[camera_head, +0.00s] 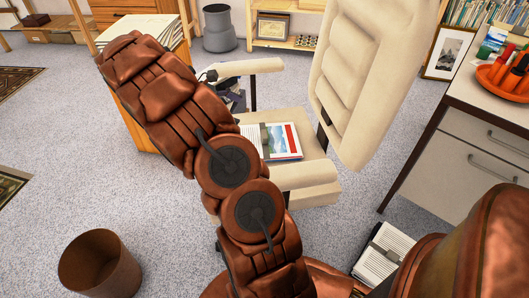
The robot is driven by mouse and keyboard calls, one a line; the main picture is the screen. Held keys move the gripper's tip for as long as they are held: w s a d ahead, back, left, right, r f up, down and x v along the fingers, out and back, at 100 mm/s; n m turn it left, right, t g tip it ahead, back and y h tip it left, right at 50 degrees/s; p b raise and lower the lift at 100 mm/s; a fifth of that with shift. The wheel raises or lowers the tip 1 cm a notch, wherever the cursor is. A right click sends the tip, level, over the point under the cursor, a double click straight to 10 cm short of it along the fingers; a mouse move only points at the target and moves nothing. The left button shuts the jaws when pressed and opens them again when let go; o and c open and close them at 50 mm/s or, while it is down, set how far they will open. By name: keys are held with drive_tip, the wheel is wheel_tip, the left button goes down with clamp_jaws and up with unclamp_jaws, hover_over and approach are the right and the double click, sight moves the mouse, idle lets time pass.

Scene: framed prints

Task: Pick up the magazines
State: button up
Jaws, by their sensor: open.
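A magazine or book with a red, white and blue cover (285,141) lies on the seat of the cream chair (325,185). White pages (250,134) lie beside it to the left, partly hidden by my arm. A stack of thin white-edged papers or magazines (171,29) sits on the wooden stand at the upper left, partly behind my arm. I cannot tell which of these are the magazines. My arm crosses the middle of the view and reaches to the upper left.
The chair's armrests and tall back (372,75) flank the seat. A cabinet (470,145) with an orange tray (507,82) stands at right. A brown bin (100,265) stands at lower left. Carpet at left is mostly clear.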

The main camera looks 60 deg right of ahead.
sight(264, 136)
drive_tip(key=w+d+f+n+b, duration=0.1)
drive_tip(key=d+f+b, duration=0.1)
drive_tip(key=f, duration=0.4)
drive_tip(key=w+d+f+n+g+b, duration=0.1)
drive_tip(key=d+f+b, duration=0.2)
drive_tip(key=f, duration=0.3)
drive_tip(key=w+d+f+h+b, duration=0.1)
drive_tip(key=d+f+b, duration=0.2)
drive_tip(key=f, duration=0.3)
drive_tip(key=shift+n, duration=0.4)
drive_tip(key=shift+g, duration=0.3)
drive_tip(key=shift+r+b+x, duration=0.15)
drive_tip(key=shift+b+x, duration=0.8)
drive_tip(key=shift+x, duration=0.95)
drive_tip(key=shift+r+b+x, duration=0.15)
drive_tip(key=shift+b+x, duration=0.8)
drive_tip(key=shift+x, duration=0.95)
drive_tip(key=shift+d, duration=0.2)
clamp_jaws()
